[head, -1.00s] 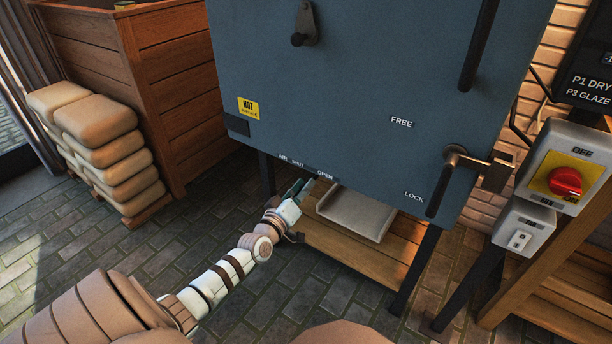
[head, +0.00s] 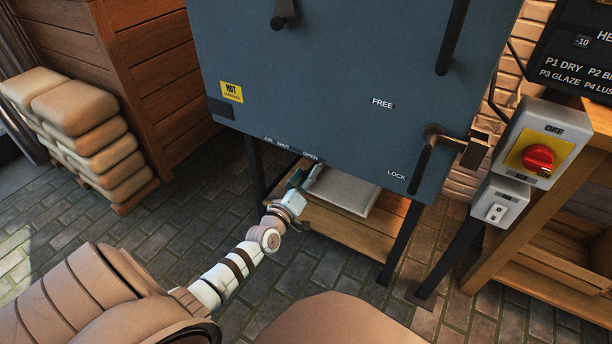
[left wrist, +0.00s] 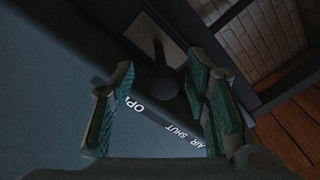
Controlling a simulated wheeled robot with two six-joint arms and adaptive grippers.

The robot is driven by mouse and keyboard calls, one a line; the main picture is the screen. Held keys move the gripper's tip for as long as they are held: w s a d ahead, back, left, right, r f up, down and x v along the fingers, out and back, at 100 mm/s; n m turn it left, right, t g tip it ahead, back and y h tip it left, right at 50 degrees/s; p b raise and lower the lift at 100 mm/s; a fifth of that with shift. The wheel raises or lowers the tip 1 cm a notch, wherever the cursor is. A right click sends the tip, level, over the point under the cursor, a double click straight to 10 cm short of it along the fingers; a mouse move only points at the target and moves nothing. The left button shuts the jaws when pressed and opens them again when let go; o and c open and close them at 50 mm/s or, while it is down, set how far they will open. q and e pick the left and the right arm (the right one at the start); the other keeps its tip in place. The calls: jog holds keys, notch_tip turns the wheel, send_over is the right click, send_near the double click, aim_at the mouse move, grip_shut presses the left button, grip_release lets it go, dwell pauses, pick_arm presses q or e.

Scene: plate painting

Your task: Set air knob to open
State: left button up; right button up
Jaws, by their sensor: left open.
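The blue kiln front (head: 330,70) carries small "AIR SHUT" and "OPEN" labels (head: 290,148) along its lower edge. In the left wrist view a dark round knob (left wrist: 167,82) lies near the middle, beyond the fingertips. "OPEN" reads beside the left finger and "AIR SHUT" by the right one. My left gripper (head: 303,179) is below the kiln's lower edge, near "OPEN". In the left wrist view its teal fingers (left wrist: 160,70) are apart, one on each side of the knob; I cannot tell whether they touch it. The head view does not clearly show the knob. My right gripper is out of view.
A latch handle (head: 425,160) is at the kiln's right, by "FREE" and "LOCK". Kiln legs (head: 402,245) and a low wooden shelf (head: 345,231) with a grey slab (head: 345,192) are close to my left gripper. A red switch (head: 537,158) stands right. Stacked sacks (head: 85,130) are left.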

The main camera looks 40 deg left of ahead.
pick_arm(q)
jog(key=s+d, duration=0.2)
jog(key=s, duration=0.9)
jog(key=shift+s, duration=0.4)
jog(key=shift+d, duration=0.1)
